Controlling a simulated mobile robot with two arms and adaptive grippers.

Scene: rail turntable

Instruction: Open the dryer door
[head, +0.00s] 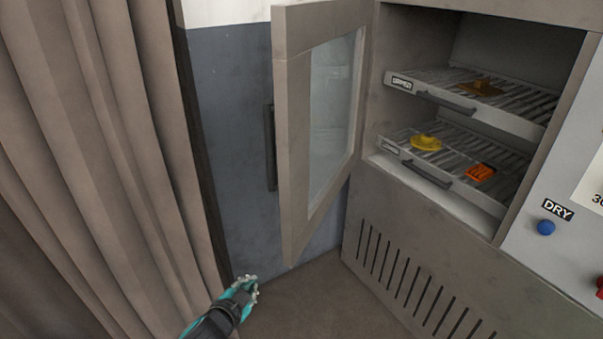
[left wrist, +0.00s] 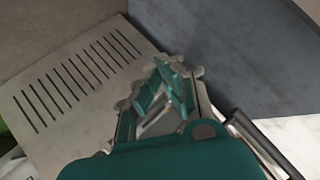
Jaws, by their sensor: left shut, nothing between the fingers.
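The dryer door (head: 292,150) stands wide open in the head view, swung out to the left of the dryer cabinet. It has a glass pane and a dark vertical handle (head: 270,148) on its outer face. My left gripper (head: 252,284) is shut and empty, low in the head view, below and left of the door and apart from it. It also shows in the left wrist view (left wrist: 170,85), with the vented lower panel of the dryer (left wrist: 75,85) beyond it. A dark bar, probably the door handle, shows at the lower right there. My right gripper is not in view.
Inside the dryer are an upper rack (head: 425,88) with a brown piece and a lower rack (head: 405,155) with yellow and orange pieces. A control panel with a blue DRY button (head: 545,227) is at right. A brown curtain (head: 100,150) hangs at left.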

